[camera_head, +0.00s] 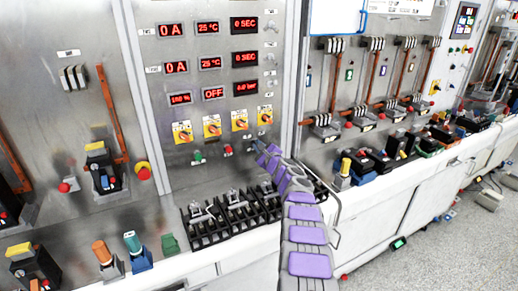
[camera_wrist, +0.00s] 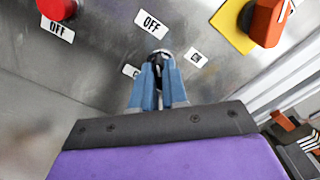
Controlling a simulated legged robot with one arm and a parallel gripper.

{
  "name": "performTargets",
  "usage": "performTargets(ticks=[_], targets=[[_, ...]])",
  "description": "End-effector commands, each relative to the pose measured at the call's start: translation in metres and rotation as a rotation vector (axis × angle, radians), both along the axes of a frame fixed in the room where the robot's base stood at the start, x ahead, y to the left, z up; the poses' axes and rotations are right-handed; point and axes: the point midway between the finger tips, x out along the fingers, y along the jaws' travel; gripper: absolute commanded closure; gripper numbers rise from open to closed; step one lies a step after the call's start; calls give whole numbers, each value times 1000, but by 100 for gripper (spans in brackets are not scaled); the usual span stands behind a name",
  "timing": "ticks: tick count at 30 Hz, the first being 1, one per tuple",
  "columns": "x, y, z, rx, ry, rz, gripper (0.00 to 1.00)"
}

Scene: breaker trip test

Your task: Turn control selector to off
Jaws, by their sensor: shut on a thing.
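The control selector (camera_wrist: 161,54) is a small dark knob with a silvery rim on the grey panel, in the wrist view. An OFF label (camera_wrist: 151,23) is above it, an ON label (camera_wrist: 196,58) to its right, and a third label (camera_wrist: 129,71) to its left, partly hidden by a finger. My gripper (camera_wrist: 159,78) has blue fingers shut on the selector, hiding its lower part; which label the knob points to cannot be told. In the head view my gripper (camera_head: 259,146) reaches the panel below the yellow-plated rotary switches, covering the selector.
A red button (camera_wrist: 57,8) with an OFF label is at upper left in the wrist view; an orange rotary switch (camera_wrist: 267,20) on yellow is at upper right. In the head view, green (camera_head: 198,157) and red (camera_head: 228,150) buttons sit left of my gripper. Black breakers (camera_head: 215,228) stand below.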

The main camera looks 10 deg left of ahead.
Motion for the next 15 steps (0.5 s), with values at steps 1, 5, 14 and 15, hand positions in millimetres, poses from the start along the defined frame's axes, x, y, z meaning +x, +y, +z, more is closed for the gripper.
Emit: performTargets(ticks=[1,5,14,15], targets=[[-1,2,-7,-6,8,3,100],[-1,2,-7,-6,8,3,84],[-1,1,-3,-2,4,1,62],[-1,1,-3,-2,3,2,62]])
